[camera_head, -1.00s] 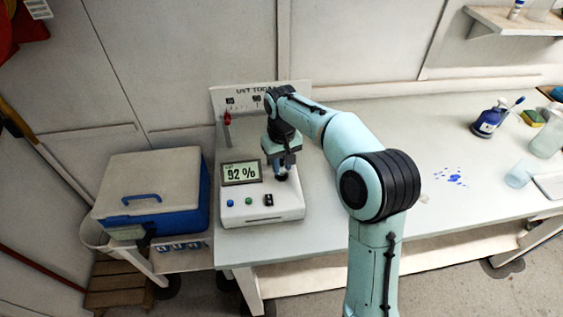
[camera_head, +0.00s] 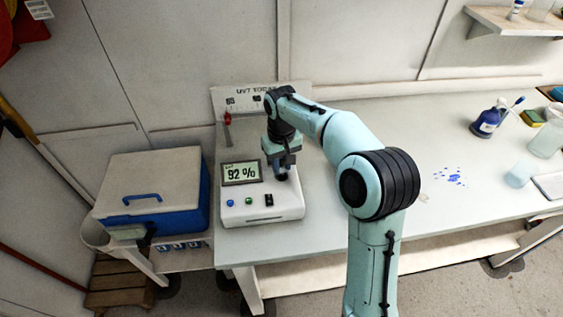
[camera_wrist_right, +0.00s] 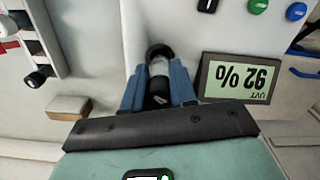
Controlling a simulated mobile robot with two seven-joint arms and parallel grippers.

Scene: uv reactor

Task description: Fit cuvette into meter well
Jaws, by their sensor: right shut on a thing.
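The white meter (camera_head: 262,212) stands on the bench with its display reading 92 %. It also shows in the right wrist view, where the display (camera_wrist_right: 240,77) is upside down. My right gripper (camera_head: 281,172) points down over the meter, right of the display. In the wrist view its blue fingers (camera_wrist_right: 157,86) are shut on the cuvette (camera_wrist_right: 160,68), a clear grey tube with a dark part between the fingers. The cuvette's far end lines up with a dark ring, the meter well (camera_wrist_right: 158,51). I cannot tell how deep it sits. My left gripper is not in view.
A back panel with a red item (camera_head: 227,119) stands behind the meter. A blue and white cooler (camera_head: 153,190) is at left.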

